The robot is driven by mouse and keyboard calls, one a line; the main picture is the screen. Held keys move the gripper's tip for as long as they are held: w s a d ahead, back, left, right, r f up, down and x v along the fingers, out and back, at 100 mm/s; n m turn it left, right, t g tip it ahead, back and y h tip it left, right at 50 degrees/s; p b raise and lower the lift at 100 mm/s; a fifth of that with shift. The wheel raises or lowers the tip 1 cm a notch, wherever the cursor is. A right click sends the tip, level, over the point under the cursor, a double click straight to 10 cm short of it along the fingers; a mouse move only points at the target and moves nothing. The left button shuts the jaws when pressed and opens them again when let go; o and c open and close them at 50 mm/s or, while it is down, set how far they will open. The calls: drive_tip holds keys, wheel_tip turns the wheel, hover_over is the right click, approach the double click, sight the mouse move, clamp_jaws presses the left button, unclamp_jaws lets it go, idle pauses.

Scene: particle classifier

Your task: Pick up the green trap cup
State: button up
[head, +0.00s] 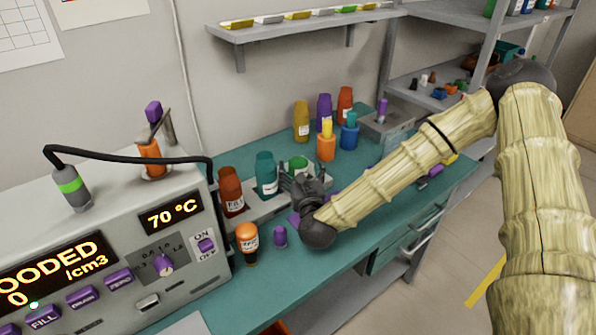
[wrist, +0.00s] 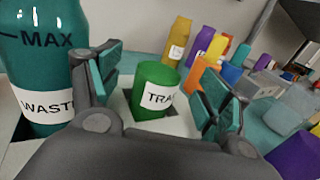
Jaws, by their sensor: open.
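The green trap cup (wrist: 155,90) stands upright in a square opening of a light rack, with a white label reading "TRA…" facing me in the wrist view. In the head view the green cup (head: 298,163) shows its rim and part of its label just behind my gripper. My gripper (wrist: 160,95) is open, with one teal-padded finger to the left of the cup and the other to its right. The cup lies between and a little beyond the fingers, and I see no contact. In the head view my gripper (head: 303,188) partly hides the cup's lower part.
A teal waste bottle (wrist: 45,60) stands close left of my gripper; a dark red bottle (head: 231,190) is beside it. An orange bottle (head: 326,147) and several coloured ones stand behind right. The machine (head: 120,250) fills the left.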

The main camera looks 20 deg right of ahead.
sight(298, 161)
drive_tip(key=shift+w+d+r, duration=0.1)
drive_tip(key=shift+w, duration=0.15)
drive_tip(key=shift+w+d+f+p, duration=0.15)
drive_tip(key=shift+w+p, duration=0.1)
drive_tip(key=shift+w, duration=0.45)
drive_tip(key=shift+w+d+f+p, duration=0.1)
drive_tip(key=shift+w+p, duration=0.15)
drive_tip(key=shift+w, duration=0.45)
drive_tip(key=shift+w+d+f+p, duration=0.15)
drive_tip(key=shift+w+p, duration=0.1)
drive_tip(key=shift+w, duration=0.45)
drive_tip(key=shift+a, duration=0.1)
drive_tip(key=c, duration=1.2)
